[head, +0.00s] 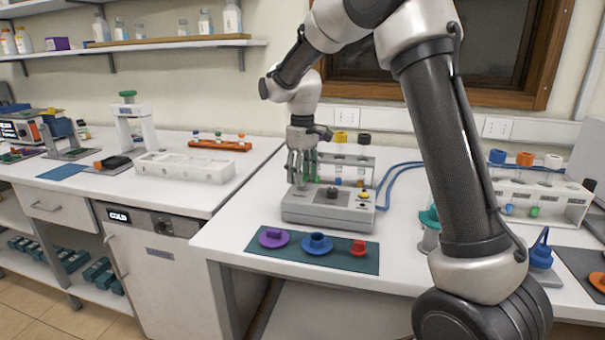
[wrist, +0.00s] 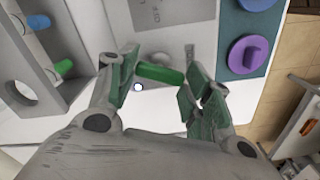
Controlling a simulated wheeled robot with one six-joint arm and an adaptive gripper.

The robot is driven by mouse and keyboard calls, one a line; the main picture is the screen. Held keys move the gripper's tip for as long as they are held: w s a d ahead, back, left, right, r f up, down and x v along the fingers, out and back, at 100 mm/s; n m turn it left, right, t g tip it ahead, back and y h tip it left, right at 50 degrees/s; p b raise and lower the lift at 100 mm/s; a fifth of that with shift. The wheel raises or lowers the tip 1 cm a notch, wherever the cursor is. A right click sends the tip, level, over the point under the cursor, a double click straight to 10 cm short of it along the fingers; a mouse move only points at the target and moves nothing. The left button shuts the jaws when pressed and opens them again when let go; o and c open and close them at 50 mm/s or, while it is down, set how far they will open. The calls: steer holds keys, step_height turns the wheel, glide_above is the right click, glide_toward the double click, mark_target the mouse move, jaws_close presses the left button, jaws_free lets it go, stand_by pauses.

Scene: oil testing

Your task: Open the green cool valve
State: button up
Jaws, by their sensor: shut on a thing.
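The green cool valve shows as a green cylinder (wrist: 160,74) in the wrist view, between the green-padded fingers of my gripper (wrist: 163,84). My gripper is shut on it. In the head view my gripper (head: 302,165) points down at the left part of the grey apparatus (head: 325,212) on the white bench. There the valve is hard to tell from the green finger pads. The apparatus has a dark knob and a yellow knob to the right of my gripper. The valve's base and how far it is turned are hidden or too small to tell.
A grey tube rack (head: 348,160) with yellow and dark caps stands behind the apparatus. A teal mat (head: 345,258) in front holds purple, blue and red parts. Blue tubing (head: 392,176) runs to the right. A white rack (head: 560,204) stands at the far right.

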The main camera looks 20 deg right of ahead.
steer(key=n, duration=0.5)
stand_by(0.6)
steer(key=o, duration=1)
steer(key=shift+r, duration=0.1)
step_height(320, 180, up, 12)
steer(key=shift+f, duration=0.1)
